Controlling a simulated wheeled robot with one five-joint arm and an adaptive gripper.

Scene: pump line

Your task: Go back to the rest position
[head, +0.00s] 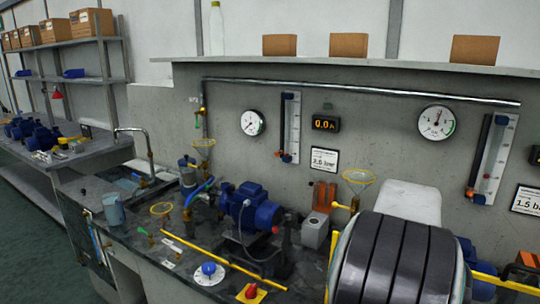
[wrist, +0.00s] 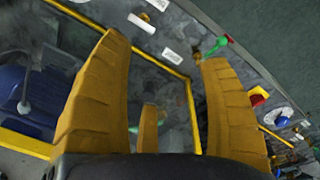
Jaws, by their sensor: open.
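My gripper (wrist: 165,48) shows in the wrist view with its ribbed yellow fingers wide apart. Nothing is held between them. Below the fingers lies the dark worktop (wrist: 160,80) with a yellow strip and small white labels. In the head view, a part of my arm with dark bands fills the lower right and hides the bench behind it. I cannot make out the gripper fingers in the head view. The height of the fingers above the worktop is hard to tell.
A blue pump (head: 250,206) stands mid-bench, with a grey box (head: 314,230) to its right. A yellow rod (head: 222,260), a blue-handled valve (head: 209,270) and a red knob (head: 251,292) are at the front. Gauges and a pipe (head: 360,89) line the wall. Green floor is open at left.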

